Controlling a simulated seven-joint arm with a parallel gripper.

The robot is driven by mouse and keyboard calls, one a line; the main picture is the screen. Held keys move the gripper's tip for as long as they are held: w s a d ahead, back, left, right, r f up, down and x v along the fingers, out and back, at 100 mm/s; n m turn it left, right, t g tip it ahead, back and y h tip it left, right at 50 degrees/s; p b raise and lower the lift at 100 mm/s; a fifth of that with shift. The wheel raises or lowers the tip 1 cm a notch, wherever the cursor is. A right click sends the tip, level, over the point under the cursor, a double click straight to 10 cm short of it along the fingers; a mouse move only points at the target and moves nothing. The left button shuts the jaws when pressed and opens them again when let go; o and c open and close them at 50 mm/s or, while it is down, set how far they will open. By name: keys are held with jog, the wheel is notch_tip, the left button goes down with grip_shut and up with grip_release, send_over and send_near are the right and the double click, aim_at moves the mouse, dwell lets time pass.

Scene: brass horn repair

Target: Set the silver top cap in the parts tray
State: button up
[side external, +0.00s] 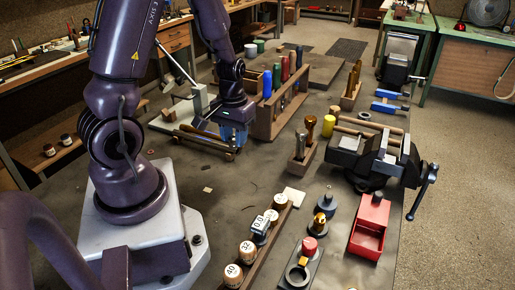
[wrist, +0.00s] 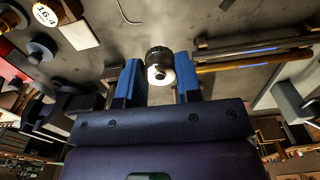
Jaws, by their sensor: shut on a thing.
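My gripper (side external: 236,134) has blue fingers and points down left of the wooden tool rack in the side view. In the wrist view my gripper (wrist: 159,82) is shut on a small round cap (wrist: 160,68), silver on its near face with a dark rim. The cap is hidden by the fingers in the side view. A red open box (side external: 368,240), which may be the parts tray, stands at the right front of the bench, well away from my gripper.
A wooden tool rack (side external: 278,117) stands right beside my gripper. A brass tube (wrist: 245,64) lies near the fingers. A vise (side external: 375,160) stands behind the red box. Several labelled round pieces sit in a wooden strip (side external: 262,250). The bench middle is mostly clear.

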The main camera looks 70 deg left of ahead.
jog(key=w+a+f, duration=0.3)
jog(key=w+a, duration=0.1)
jog(key=w, duration=0.2)
send_over(261, 160)
notch_tip(261, 160, down, 5)
jog(key=shift+s+f, duration=0.1)
jog(key=shift+f, duration=0.1)
jog(key=shift+w+a+f, duration=0.1)
jog(key=shift+w+f, duration=0.1)
jog(key=shift+f, duration=1.6)
jog(key=shift+f, duration=0.1)
jog(key=o, duration=1)
